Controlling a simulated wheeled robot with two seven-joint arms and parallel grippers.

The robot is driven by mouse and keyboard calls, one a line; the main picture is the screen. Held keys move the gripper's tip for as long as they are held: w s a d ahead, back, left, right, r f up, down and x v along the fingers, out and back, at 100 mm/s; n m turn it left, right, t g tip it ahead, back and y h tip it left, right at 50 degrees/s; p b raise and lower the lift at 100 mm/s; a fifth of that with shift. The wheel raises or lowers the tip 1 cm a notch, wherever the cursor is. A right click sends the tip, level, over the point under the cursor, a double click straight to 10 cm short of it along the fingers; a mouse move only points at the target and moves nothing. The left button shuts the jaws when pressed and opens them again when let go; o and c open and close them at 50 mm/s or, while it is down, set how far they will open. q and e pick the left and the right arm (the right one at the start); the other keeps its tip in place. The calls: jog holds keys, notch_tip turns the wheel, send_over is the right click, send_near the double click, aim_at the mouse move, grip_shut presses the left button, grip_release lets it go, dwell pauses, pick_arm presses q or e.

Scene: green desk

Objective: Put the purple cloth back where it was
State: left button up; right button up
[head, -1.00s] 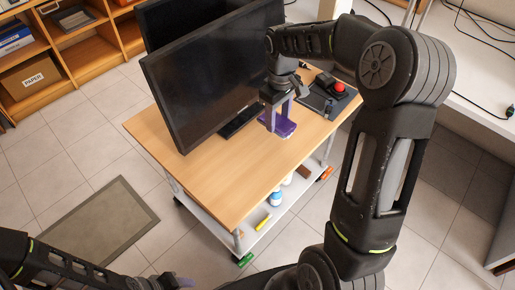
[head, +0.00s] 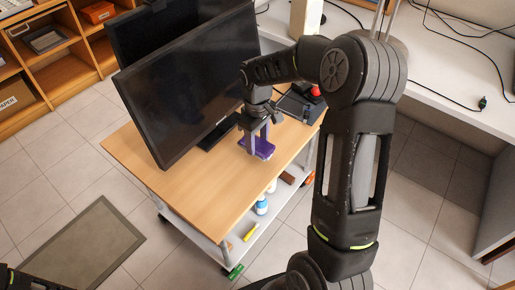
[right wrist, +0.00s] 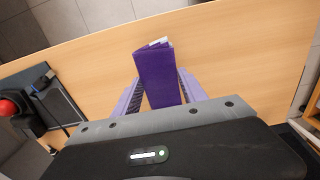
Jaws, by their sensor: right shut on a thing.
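The purple cloth (head: 264,148) is a small folded piece at the right part of the wooden desk top (head: 180,190), in front of the monitor. My right gripper (head: 257,141) comes down on it from above and is shut on it. In the right wrist view the cloth (right wrist: 157,78) stands between the two purple-looking fingers (right wrist: 160,98), with a pale edge or tag at its far end. I cannot tell whether the cloth touches the desk top. My left gripper is out of view; only a bit of my left arm shows at the lower left.
A large black monitor (head: 195,85) stands just left of the cloth, another behind it. A dark pad with a red button (head: 315,91) lies at the desk's far right. The front left of the desk top is clear. A lower shelf (head: 245,240) holds bottles.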

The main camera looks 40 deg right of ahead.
aim_at(257, 143)
jog(key=shift+f, duration=1.85)
jog(key=shift+f+b, duration=0.15)
jog(key=shift+b, duration=0.15)
jog(key=o, duration=1.1)
